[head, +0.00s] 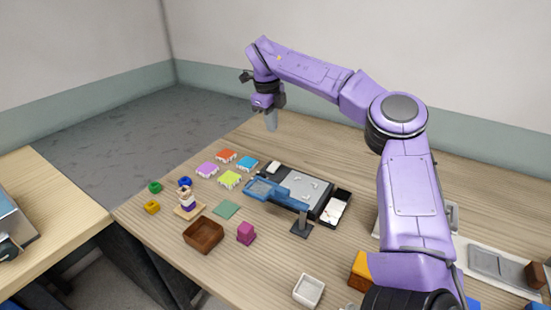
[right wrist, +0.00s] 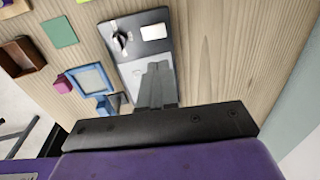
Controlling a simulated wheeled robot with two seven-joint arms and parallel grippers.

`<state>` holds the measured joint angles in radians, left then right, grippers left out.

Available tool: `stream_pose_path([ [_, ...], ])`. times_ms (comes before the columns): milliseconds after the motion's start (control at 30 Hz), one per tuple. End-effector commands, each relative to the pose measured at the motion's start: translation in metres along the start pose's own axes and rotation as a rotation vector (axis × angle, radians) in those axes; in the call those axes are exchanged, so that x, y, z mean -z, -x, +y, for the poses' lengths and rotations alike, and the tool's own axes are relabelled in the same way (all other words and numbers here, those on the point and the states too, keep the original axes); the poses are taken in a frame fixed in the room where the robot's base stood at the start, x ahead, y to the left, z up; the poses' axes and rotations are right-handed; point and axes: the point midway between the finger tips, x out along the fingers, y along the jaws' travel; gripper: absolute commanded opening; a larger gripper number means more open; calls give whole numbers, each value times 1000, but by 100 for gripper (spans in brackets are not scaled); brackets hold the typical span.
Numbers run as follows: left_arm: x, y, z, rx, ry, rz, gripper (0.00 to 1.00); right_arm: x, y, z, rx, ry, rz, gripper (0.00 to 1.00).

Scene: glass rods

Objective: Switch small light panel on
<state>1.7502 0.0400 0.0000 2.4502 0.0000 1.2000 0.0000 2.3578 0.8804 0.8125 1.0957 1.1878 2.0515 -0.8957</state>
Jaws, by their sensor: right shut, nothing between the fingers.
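The light panel (head: 306,187) is a flat dark slab with a pale grey face, lying near the middle of the table. My right gripper (head: 271,120) points down, shut and empty, in the air beyond the panel in the head view. Its fingers (right wrist: 156,84) overlap the panel's pale part in the wrist view, with no visible contact. My left gripper is not in view.
A blue framed stand (head: 265,188) partly covers the panel's near left side. A brown box (head: 203,236), magenta cube (head: 246,233) and green square (head: 227,210) lie in front. Bare table lies behind the panel.

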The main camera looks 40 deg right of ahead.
Motion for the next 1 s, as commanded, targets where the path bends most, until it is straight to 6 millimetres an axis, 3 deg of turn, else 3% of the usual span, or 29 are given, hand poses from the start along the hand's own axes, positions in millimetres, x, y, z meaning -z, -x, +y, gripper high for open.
stream_pose_path([
  [167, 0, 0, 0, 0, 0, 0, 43, 0, -12, 0, -1, 1, 3, 0],
  [700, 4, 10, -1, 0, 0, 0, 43, 1, -119, 0, -1, 1, 3, 0],
  [1000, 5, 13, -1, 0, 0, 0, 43, 0, -141, 0, 0, 0, 0, 0],
])
